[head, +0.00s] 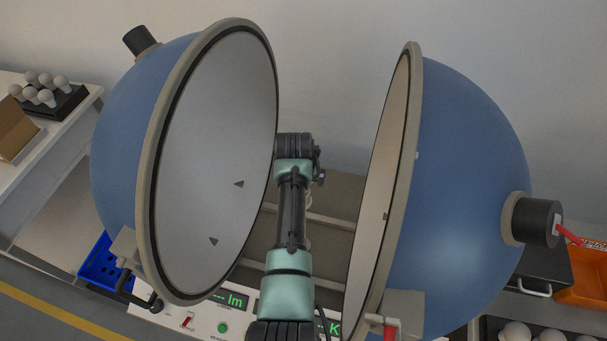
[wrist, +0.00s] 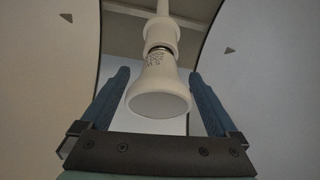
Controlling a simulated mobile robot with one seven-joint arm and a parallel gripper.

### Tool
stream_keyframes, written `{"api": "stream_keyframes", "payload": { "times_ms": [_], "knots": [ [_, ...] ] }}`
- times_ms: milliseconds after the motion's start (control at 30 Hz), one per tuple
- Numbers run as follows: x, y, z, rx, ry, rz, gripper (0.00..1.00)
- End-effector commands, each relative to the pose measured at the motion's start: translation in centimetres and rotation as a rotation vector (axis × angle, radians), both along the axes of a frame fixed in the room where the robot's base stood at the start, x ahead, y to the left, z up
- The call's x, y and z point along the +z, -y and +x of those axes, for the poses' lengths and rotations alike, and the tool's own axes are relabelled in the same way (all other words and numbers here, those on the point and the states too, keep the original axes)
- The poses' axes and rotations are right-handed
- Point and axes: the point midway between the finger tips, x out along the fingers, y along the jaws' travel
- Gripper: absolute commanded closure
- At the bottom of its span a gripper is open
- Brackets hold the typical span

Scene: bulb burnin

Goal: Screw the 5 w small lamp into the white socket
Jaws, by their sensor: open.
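A white reflector-shaped lamp (wrist: 158,92) hangs face down from the white socket (wrist: 162,34) in the wrist view. Its neck is at the socket's mouth, with a dark ring between them. My gripper (wrist: 160,76) is open, with one blue finger on each side of the lamp and a visible gap on both sides. In the head view my arm reaches between the two sphere halves; the gripper, lamp and socket are hidden there.
The left (head: 215,130) and right (head: 455,170) blue sphere halves stand open close beside my arm. A control panel (head: 205,312) is below. Several lamps sit in a dark tray (head: 72,108) at left. A blue crate (head: 97,262) and an orange bin (head: 585,285) flank the apparatus.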

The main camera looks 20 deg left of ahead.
Motion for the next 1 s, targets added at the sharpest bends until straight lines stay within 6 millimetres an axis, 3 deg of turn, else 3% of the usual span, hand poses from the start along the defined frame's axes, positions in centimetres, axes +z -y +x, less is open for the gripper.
{"api": "stream_keyframes", "payload": {
  "times_ms": [533, 1000],
  "knots": [
    [-0.39, -0.67, 0.34, 0.606, 0.001, -0.002, 0.05],
    [-0.06, -0.82, 0.24, 0.666, 0.000, -0.003, 0.05]
  ]
}}
